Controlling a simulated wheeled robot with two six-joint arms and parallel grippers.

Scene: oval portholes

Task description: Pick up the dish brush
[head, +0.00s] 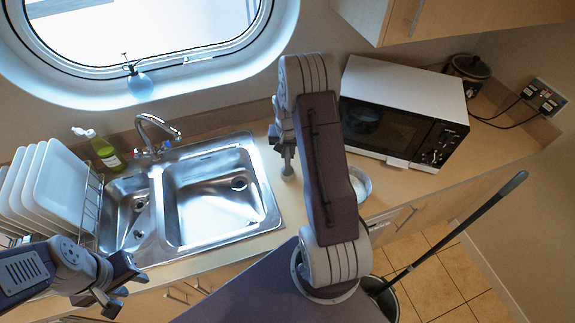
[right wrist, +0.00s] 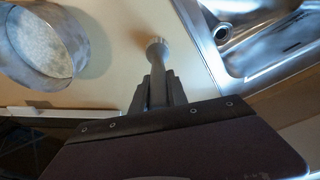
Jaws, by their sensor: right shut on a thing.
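The dish brush shows in the right wrist view as a grey handle with a rounded, paler end (right wrist: 158,48). My right gripper (right wrist: 158,88) is shut on it, with a finger on either side. In the head view the right gripper (head: 284,150) is over the counter strip between sink and microwave, and a small grey end of the brush (head: 287,172) shows below it. I cannot tell whether the brush touches the counter. My left gripper (head: 98,300) is at the lower left, in front of the counter, empty, its fingers apart.
The double steel sink (head: 215,240) lies left of the right gripper. A round metal pot (right wrist: 45,50) with pale contents stands near the brush. The microwave (head: 390,130) stands behind it. Plates in a rack (head: 98,205) and a green bottle (head: 106,152) are at the left.

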